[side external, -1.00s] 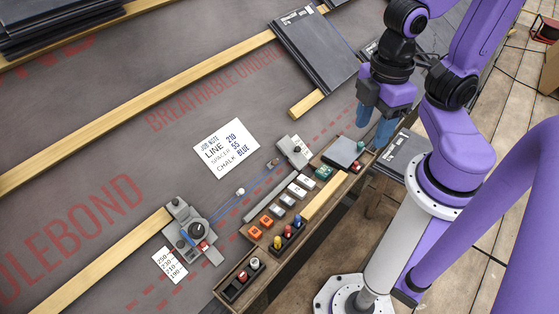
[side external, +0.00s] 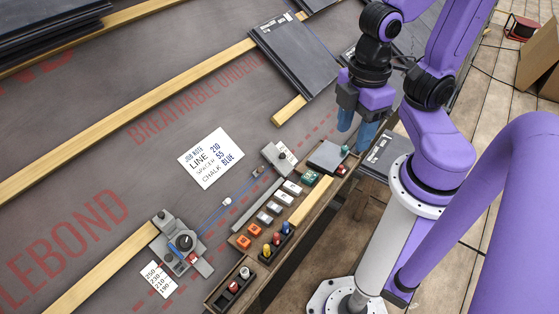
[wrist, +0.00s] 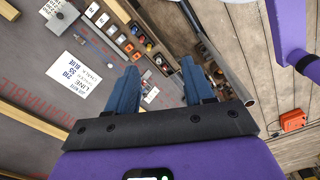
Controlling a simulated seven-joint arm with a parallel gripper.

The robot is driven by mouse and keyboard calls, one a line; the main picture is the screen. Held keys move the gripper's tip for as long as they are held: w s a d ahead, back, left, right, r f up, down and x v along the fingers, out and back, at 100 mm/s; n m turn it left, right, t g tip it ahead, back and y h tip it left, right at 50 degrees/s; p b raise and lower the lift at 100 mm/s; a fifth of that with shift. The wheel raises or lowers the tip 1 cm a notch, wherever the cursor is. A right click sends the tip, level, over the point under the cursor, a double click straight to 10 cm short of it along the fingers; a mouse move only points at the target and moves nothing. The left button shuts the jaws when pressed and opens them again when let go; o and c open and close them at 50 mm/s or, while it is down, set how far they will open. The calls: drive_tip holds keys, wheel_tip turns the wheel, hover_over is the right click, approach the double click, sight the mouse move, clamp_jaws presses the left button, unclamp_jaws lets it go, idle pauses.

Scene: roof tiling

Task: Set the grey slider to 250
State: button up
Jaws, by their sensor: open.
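A grey slider unit (side external: 168,228) with a black round knob (side external: 185,241) and a red part sits at the end of a batten at lower left in the side view. I cannot read the slider's setting. A second grey block (side external: 279,158) stands up and to the right, with a blue line between the two. My gripper (side external: 358,128) is open and empty, above the far right end of the tool tray, well away from the slider. Its two blue fingers (wrist: 157,75) are apart in the wrist view.
The wooden tray (side external: 252,284) holds coloured blocks, chalk-like pegs and a dark tile piece (side external: 328,156). A job note (side external: 211,158) reads line 210, spacer 55, chalk blue. Slates (side external: 305,57) lie further back. The membrane around the note is clear.

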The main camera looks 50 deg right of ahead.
drive_tip(key=w+d+f+m, duration=0.1)
drive_tip(key=w+f+m, duration=0.25)
drive_tip(key=w, duration=0.85)
drive_tip(key=w+d+f+m, duration=0.1)
drive_tip(key=w+f+m, duration=0.3)
drive_tip(key=w, duration=0.8)
drive_tip(key=m, duration=0.5)
hover_over(283, 155)
wheel_tip(283, 155, down, 20)
drive_tip(key=f, duration=0.1)
wheel_tip(283, 155, down, 16)
drive_tip(key=shift+w, duration=0.1)
